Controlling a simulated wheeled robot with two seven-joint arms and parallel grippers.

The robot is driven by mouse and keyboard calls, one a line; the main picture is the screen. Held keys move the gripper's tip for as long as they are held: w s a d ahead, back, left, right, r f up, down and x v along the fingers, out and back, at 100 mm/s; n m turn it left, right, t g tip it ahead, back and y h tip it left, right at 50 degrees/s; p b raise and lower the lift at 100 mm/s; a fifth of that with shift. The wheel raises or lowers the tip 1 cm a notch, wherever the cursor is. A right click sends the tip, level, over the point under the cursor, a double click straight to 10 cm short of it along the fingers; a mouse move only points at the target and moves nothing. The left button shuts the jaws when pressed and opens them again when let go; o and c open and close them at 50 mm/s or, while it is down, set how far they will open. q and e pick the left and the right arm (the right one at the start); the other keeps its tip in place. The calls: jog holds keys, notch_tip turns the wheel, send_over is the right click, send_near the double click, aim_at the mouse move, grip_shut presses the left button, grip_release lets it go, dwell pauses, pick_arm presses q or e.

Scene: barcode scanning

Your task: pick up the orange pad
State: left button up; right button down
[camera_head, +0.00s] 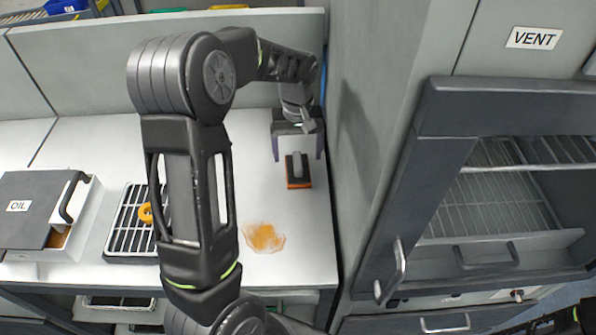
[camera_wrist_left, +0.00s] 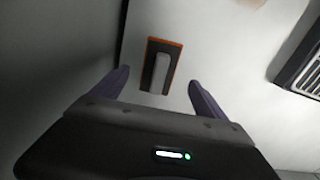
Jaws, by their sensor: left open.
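The orange pad (camera_head: 299,183) lies on the white counter near its right end, with a dark top and a grey handle standing along its middle. It also shows in the left wrist view (camera_wrist_left: 151,83), just ahead of the fingertips and centred between them. My left gripper (camera_head: 299,150) is open, with its two fingers spread to either side, and reaches in over the counter behind the pad. In the left wrist view the gripper (camera_wrist_left: 160,78) holds nothing. I cannot tell how far above the counter the fingers are. My right gripper is not in view.
An orange-brown spill (camera_head: 263,237) lies at the counter's front. A drain grid (camera_head: 128,222) with an orange ring and a box marked OIL (camera_head: 30,208) are at the left. A tall grey cabinet wall (camera_head: 372,120) rises close to the right of the pad.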

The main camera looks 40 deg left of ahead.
aim_at(298, 160)
pick_arm(q)
notch_tip(298, 160, down, 4)
jog(key=b, duration=0.3)
jog(key=shift+w+a+f, duration=0.1)
jog(key=shift+w+f, duration=0.05)
jog(key=shift+f, duration=0.05)
jog(key=shift+f+b, duration=0.35)
jog(key=shift+f, duration=0.1)
jog(key=shift+r, duration=0.1)
jog(key=c, duration=1.5)
